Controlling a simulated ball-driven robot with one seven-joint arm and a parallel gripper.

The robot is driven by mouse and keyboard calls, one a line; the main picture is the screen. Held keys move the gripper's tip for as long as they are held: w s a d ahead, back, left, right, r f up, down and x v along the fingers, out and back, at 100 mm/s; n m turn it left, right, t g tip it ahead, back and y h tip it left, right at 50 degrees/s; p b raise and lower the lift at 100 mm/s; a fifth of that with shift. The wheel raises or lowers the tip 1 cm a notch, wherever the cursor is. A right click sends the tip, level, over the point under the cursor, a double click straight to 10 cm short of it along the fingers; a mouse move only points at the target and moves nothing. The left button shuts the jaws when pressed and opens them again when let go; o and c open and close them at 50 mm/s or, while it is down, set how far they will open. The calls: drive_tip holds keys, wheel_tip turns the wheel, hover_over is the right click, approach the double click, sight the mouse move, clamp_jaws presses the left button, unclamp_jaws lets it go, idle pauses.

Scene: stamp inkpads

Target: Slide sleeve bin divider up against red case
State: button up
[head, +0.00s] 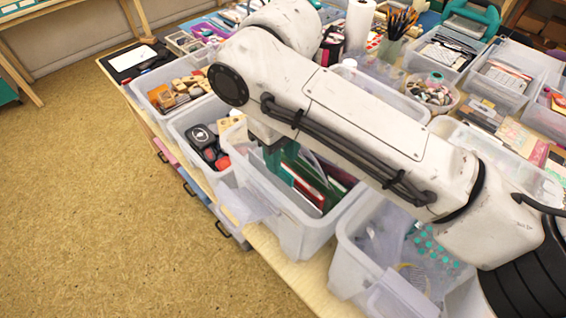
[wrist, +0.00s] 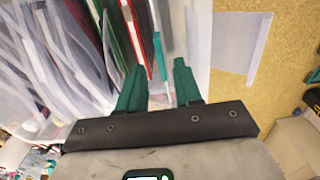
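A clear sleeve bin (head: 290,222) stands at the table's front edge, with upright sleeves and coloured cases in it. A thin red case (head: 309,190) stands on edge inside; a red edge (wrist: 133,32) also shows in the wrist view, just beyond the left finger. Pale translucent sleeves (wrist: 50,60) fill the left of the wrist view. I cannot tell which upright sheet is the divider. My gripper (wrist: 157,76) has green fingers, open and apart, pointing into the bin near its wall. No held thing shows between them. In the head view, my arm hides most of the gripper.
A bin with black and red items (head: 205,148) stands to the left, and a clear bin with teal-dotted sheets (head: 425,245) to the right. More tubs crowd the table behind. The floor (head: 120,230) in front is clear.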

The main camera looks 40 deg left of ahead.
sight(282, 168)
drive_tip(key=shift+f, duration=2.1)
clamp_jaws()
